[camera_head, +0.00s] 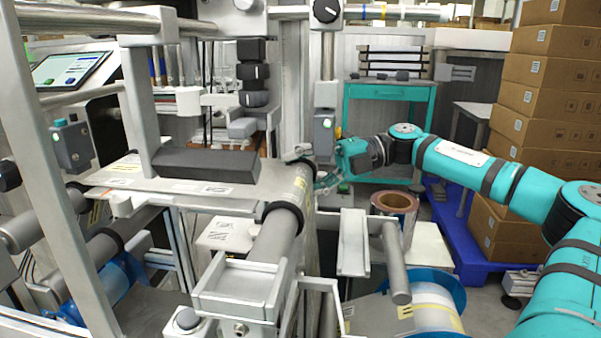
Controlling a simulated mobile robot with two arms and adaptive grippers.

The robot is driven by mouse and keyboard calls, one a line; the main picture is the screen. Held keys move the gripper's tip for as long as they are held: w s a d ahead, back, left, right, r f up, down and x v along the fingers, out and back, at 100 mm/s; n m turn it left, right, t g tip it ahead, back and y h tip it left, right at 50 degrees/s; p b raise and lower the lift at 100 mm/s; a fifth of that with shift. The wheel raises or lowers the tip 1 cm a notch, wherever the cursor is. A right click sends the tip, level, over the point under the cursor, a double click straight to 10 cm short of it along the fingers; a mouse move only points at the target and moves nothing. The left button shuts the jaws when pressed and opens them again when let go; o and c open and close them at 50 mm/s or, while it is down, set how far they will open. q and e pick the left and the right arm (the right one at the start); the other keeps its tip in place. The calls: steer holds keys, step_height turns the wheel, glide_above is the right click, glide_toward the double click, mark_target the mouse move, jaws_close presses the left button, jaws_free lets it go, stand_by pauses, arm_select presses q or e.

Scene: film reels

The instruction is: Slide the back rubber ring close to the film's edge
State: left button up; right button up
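A grey roller (277,240) runs away from me in the middle of the picture. A black rubber ring (284,207) sits around it nearer to me. The back rubber ring (301,161) is a dark band around the roller's far end, partly covered. My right gripper (322,178) is beside the roller's far end, close to the back ring. Its fingers are small and partly hidden, so I cannot tell whether they touch the ring or are open or shut. The film's edge on the roller is not clear. My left gripper is not in view.
A metal bracket (238,290) stands at the roller's near end. A brown roll (394,203) and a blue reel (436,297) are to the right. A dark block (205,164) lies on the machine's plate. Boxes (548,105) are stacked at the right.

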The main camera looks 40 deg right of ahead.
steer(key=o, duration=0.5)
steer(key=shift+d, duration=0.1)
steer(key=v, duration=1.2)
steer(key=shift+s, duration=0.1)
